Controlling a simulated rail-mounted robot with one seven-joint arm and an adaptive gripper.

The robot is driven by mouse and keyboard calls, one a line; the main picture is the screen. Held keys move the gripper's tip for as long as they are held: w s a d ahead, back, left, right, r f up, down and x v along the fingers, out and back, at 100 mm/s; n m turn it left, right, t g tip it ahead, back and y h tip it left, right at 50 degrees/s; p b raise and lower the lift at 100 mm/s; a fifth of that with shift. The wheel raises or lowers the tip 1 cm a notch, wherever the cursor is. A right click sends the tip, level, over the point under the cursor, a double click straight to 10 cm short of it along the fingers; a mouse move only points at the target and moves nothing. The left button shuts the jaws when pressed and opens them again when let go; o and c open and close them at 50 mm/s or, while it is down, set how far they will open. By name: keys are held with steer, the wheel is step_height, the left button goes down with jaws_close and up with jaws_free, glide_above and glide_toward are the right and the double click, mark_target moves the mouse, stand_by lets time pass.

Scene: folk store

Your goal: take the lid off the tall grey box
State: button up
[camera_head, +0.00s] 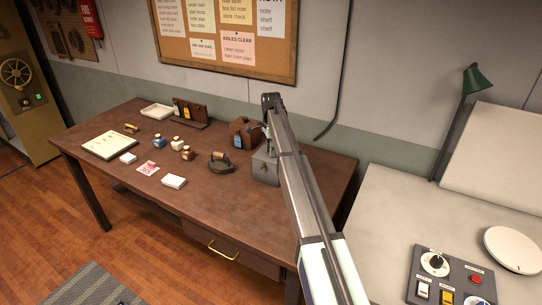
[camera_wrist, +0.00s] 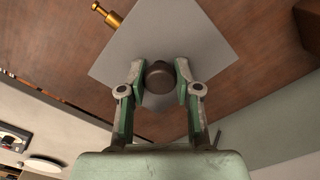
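The tall grey box (camera_head: 264,170) stands upright near the right end of the brown table, partly hidden by my arm. In the wrist view its square grey lid (camera_wrist: 185,35) lies below my gripper, with a round dark knob (camera_wrist: 159,77) at its middle. My gripper (camera_wrist: 159,68) is open, with one finger on each side of the knob and a small gap showing on both sides. The lid sits on the box as far as I can see. In the head view the fingers and knob are hard to make out behind my arm.
A brown box with a blue label (camera_head: 243,133) stands close behind the grey box. A dark flat iron (camera_head: 221,163) is to its left. Small jars (camera_head: 177,143) and a white tray (camera_head: 157,111) are farther left. A brass piece (camera_wrist: 107,14) shows beside the lid.

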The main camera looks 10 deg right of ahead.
jaws_close()
